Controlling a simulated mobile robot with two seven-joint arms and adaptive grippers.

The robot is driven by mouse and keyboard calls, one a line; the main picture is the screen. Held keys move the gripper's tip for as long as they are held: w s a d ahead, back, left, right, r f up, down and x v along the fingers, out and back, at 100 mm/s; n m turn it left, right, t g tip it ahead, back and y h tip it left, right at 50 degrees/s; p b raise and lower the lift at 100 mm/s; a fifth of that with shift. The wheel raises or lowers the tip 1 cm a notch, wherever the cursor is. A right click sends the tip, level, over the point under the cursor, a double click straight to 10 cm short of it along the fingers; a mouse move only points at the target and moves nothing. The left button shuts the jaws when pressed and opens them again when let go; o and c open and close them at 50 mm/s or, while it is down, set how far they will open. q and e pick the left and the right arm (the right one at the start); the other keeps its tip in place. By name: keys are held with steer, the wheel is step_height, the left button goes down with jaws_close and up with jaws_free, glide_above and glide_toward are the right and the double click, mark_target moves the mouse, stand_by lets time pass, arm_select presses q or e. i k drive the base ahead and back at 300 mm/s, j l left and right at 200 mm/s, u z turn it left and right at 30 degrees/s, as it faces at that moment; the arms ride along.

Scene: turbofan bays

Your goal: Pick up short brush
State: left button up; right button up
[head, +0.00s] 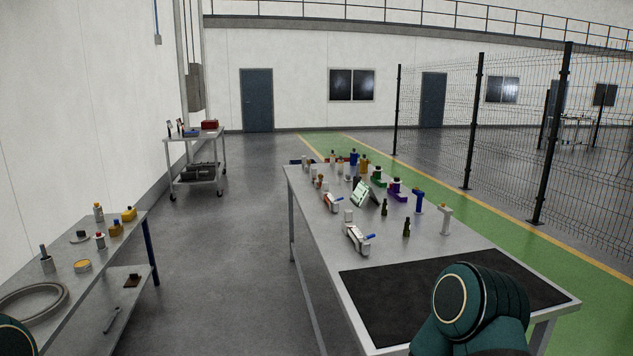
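I cannot tell any item apart as the short brush at this size. A small brown item (132,281) with a dark top lies on the lower shelf of the left bench. A grey cup-like item (47,262) with a dark upright part stands on the bench top. Several small bottles and tools stand on the long metal table (480,244) at the right. Neither of my grippers is in view; only a green part of my arm shows at the bottom right and another at the bottom left corner.
A black mat (395,300) covers the near end of the long table. The left bench (110,240) also holds a coiled hose (62,298). A trolley (203,172) stands farther back. Open floor (225,270) lies between the benches; a mesh fence (515,140) stands at right.

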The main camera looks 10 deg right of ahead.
mark_target(42, 248)
steer(key=i+u, duration=0.1)
steer(key=u, duration=0.55)
steer(key=i+l+u, duration=0.1)
steer(key=i+u, duration=0.35)
steer(key=i+l+u, duration=0.25)
steer(key=i+u, duration=0.2)
steer(key=i+l+u, duration=0.35)
steer(key=i+l, duration=1.15)
steer(key=l, duration=0.3)
steer(key=i+l+u, duration=0.1)
steer(key=i+l, duration=0.7)
steer(key=l, duration=0.25)
